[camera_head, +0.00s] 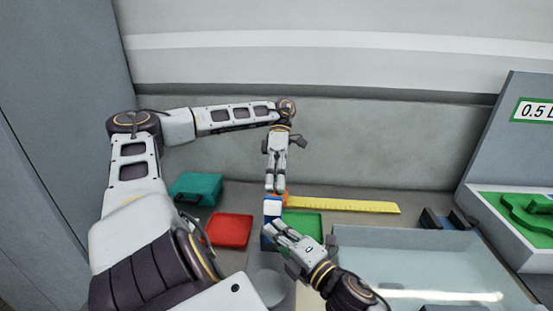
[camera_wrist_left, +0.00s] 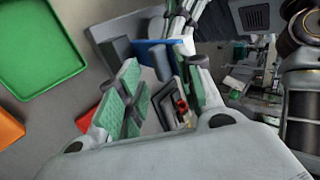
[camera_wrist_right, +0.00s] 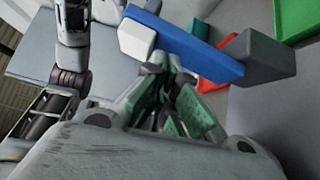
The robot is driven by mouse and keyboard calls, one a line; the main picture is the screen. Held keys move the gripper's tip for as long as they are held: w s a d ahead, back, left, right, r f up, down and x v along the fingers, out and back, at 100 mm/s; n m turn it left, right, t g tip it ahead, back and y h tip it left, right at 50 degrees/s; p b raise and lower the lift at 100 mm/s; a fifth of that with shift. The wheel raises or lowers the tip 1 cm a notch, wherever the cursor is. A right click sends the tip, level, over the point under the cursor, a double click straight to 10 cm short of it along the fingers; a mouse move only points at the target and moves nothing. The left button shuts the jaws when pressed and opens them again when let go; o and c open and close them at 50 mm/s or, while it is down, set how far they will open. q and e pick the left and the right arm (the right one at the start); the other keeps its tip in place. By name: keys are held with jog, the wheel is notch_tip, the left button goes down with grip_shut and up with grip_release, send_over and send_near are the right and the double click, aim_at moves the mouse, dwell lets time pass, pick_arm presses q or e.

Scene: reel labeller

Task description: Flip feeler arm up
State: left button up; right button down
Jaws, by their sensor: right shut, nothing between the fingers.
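A blue bar (camera_wrist_right: 190,45) with a white block at one end and a grey block at the other shows in the right wrist view; it may be the feeler arm. In the head view its white and blue part (camera_head: 272,208) is just below my left gripper. My left gripper (camera_head: 276,190) points down, its padded fingers apart in the left wrist view (camera_wrist_left: 165,100), with no thing clearly held. My right gripper (camera_head: 274,228) is shut and empty, its tips close beside the blue part. The blue bar also shows in the left wrist view (camera_wrist_left: 160,43). The fingers partly hide the lower parts.
A red tray (camera_head: 230,230), a green tray (camera_head: 303,222) and a teal box (camera_head: 196,188) stand around. A yellow ruler (camera_head: 345,205) lies behind the green tray. A grey cylinder (camera_head: 269,287) stands in front.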

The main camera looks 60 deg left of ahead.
pick_arm(q)
jog(key=shift+w+a+r, duration=0.3)
jog(key=shift+w+r, duration=0.05)
jog(key=shift+r, duration=0.15)
jog(key=shift+v, duration=2.95)
jog(key=shift+r+n, duration=0.1)
jog(key=shift+n, duration=0.2)
